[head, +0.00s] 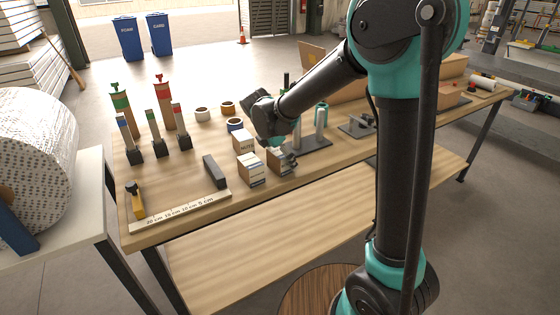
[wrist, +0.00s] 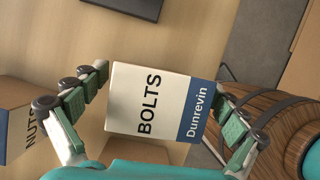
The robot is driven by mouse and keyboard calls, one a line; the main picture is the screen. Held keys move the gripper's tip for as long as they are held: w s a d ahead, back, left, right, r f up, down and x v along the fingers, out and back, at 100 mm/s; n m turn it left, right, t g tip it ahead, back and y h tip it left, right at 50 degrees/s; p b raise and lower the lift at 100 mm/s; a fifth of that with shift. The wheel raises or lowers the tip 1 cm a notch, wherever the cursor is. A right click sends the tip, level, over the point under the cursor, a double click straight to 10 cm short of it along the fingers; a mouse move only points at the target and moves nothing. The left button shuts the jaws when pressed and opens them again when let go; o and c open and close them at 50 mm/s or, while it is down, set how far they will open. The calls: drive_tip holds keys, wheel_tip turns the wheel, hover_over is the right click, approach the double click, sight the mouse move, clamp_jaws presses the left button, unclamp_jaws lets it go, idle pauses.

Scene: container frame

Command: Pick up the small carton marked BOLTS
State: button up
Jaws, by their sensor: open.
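The small carton marked BOLTS (wrist: 148,105) fills the middle of the wrist view, white with a blue band reading Dunrevin. My gripper (wrist: 165,105) is open, with one finger on each side of the carton; gaps show between the fingers and the carton. In the head view my gripper (head: 283,150) is over the front part of the table, above a carton (head: 280,161) that it partly hides. A carton marked NUTS (head: 244,141) stands just left of it; its side also shows at the left edge of the wrist view (wrist: 15,120).
Another carton (head: 250,170) stands in front, close by. A dark grey block (head: 214,171) and a ruler (head: 180,211) lie to the left. The table's front edge (head: 290,189) is near.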

drive_tip(key=shift+f, duration=0.2)
drive_tip(key=c, duration=1.5)
